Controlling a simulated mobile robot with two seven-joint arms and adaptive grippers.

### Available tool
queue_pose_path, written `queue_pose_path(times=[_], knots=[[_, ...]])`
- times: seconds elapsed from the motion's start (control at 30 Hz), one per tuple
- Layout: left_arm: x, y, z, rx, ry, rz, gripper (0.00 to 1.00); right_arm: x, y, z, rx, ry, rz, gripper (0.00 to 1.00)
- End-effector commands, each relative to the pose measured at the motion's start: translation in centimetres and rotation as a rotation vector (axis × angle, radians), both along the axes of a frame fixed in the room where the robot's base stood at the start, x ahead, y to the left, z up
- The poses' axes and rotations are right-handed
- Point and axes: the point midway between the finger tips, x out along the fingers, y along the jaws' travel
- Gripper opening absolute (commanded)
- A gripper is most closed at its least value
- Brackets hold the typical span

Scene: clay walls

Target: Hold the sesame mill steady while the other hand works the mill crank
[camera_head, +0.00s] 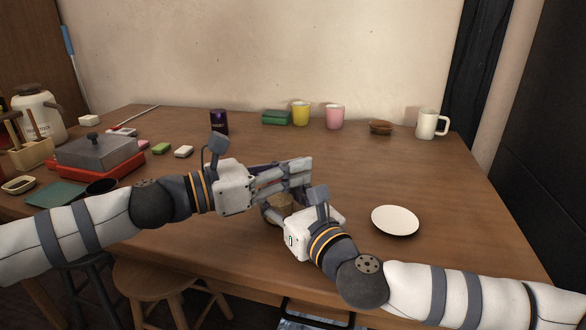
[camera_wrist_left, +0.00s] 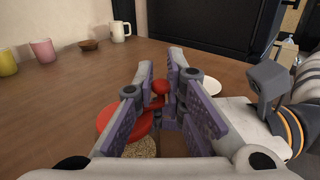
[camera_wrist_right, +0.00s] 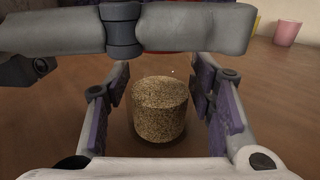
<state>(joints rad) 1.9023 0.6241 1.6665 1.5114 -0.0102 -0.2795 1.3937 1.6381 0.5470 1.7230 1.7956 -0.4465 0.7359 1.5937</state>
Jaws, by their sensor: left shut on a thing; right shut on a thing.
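The sesame mill (camera_head: 277,209) stands on the table in front of me, with a speckled tan cylinder as its body (camera_wrist_right: 160,110). In the left wrist view its red top (camera_wrist_left: 112,122) and a red knob (camera_wrist_left: 160,88) show above the speckled body (camera_wrist_left: 142,148). My left gripper (camera_head: 297,172) reaches over the mill and is shut on the crank knob. My right gripper (camera_wrist_right: 160,90) is low at the mill, shut on its body, one finger on each side.
A white plate (camera_head: 395,220) lies to the right of my right gripper. Yellow (camera_head: 301,113), pink (camera_head: 335,117) and white (camera_head: 427,124) mugs stand at the back. A red base with a grey lidded box (camera_head: 97,150) is at the left. The right-centre tabletop is mostly clear.

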Motion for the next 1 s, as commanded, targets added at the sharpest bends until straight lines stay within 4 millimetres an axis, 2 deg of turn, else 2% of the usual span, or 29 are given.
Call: queue_pose_path(times=[0.57, 1.0], knots=[[0.16, -0.32, 0.11, -0.005, -0.003, 0.078, 0.0, -0.06, 0.06, -0.22, 0.0, 0.004, 0.002, 0.14], [0.84, -1.02, -0.06, 0.003, 0.0, 0.361, 0.0, -0.1, 0.11, -0.23, -0.001, 0.004, 0.003, 0.14]])
